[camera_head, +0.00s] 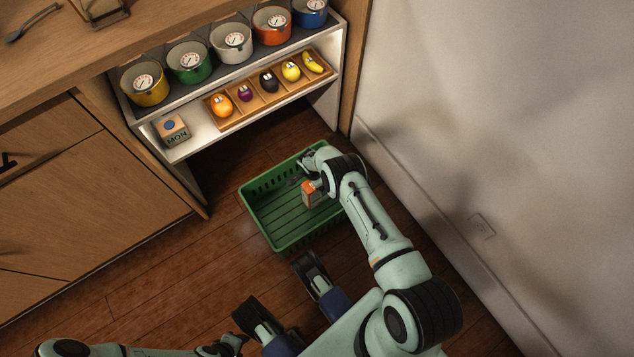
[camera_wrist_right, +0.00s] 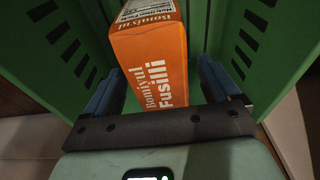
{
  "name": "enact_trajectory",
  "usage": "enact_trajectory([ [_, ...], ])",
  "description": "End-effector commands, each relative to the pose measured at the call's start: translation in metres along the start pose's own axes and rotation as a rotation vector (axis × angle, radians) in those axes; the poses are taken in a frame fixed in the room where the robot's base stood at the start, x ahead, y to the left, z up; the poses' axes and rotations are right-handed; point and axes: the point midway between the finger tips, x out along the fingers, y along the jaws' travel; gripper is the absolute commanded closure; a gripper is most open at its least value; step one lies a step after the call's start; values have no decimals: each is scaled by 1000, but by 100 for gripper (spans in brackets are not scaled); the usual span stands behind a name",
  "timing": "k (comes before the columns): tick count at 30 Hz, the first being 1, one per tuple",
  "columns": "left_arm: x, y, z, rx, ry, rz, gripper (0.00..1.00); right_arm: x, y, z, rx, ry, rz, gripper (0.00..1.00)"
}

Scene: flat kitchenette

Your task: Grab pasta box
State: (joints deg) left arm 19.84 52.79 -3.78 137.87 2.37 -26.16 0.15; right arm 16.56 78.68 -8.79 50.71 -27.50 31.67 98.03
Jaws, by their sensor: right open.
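The pasta box (camera_wrist_right: 152,64) is orange and white and reads "Fusilli". In the right wrist view it stands between the two fingers of my right gripper (camera_wrist_right: 160,90), with a gap visible on its right side. The gripper is open around it. In the head view the box (camera_head: 309,195) shows inside the green crate (camera_head: 262,232), partly hidden by my right gripper (camera_head: 306,180). My left arm comes in at the lower left of the head view; whether its gripper is open is not clear.
A shelf unit (camera_head: 200,150) behind the crate holds several coloured pots with dials and a wooden tray (camera_head: 240,119) of fruit. A "MON" block (camera_head: 172,131) sits on the lower shelf. A white wall (camera_head: 480,120) is close on the right. Wooden floor is clear left of the crate.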

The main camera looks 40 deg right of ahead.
Motion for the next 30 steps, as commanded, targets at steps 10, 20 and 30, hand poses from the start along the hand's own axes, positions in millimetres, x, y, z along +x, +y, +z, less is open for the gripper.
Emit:
enact_trajectory([
  [10, 5, 0, -2, 1, 2, 1, 57, 4, 0, 1, 0, 0, 0, 11],
  [20, 5, 0, -2, 1, 2, 1, 57, 4, 0, 1, 0, 0, 0, 14],
  [30, 5, 0, -2, 1, 2, 1, 57, 4, -1, 0, 0, 1, -2, 100],
])
